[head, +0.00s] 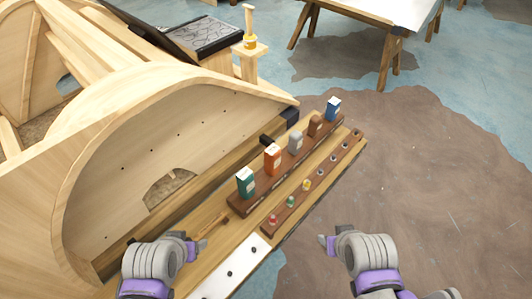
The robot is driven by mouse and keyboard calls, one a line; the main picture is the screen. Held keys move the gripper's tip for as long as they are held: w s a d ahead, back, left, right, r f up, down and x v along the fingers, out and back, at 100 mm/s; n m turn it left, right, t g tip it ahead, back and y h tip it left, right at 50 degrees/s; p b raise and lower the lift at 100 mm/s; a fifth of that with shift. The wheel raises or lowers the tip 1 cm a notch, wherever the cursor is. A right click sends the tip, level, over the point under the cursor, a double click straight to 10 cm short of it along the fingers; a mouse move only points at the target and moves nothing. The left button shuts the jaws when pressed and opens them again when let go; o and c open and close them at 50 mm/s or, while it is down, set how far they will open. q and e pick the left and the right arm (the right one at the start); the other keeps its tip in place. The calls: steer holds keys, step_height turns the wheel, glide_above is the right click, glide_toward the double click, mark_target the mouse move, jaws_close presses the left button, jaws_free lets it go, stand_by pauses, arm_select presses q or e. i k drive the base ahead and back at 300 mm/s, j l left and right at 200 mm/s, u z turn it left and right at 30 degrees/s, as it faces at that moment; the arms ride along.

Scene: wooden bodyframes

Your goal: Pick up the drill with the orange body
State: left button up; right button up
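The orange-bodied piece (272,160) stands upright in a dark wooden rack (264,203) on the bench, between a teal one (245,182) and a grey one (295,142). It looks like a small block with a pale label; its lower end is hidden in the rack. My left gripper (199,246) is at the lower left, below and left of the orange piece and apart from it. My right gripper (326,243) is at the lower right, over the floor past the bench edge. Both are small here, and I cannot tell whether their fingers are open.
A brown piece (315,125) and a blue one (333,108) share the rack. A lower strip (293,203) holds several small coloured knobs. A large curved wooden frame (120,170) stands close behind on the left. The floor (430,170) at right is clear.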

mark_target(272, 157)
steer(key=u, duration=2.35)
steer(key=z, duration=0.5)
steer(key=l+z, duration=0.15)
steer(key=z, duration=0.8)
steer(key=l+z, duration=0.15)
steer(key=z, duration=0.8)
steer(key=i+l+z, duration=0.1)
steer(key=z, duration=0.25)
steer(key=i+l+z, duration=0.1)
steer(key=z, duration=0.25)
steer(key=l, duration=0.1)
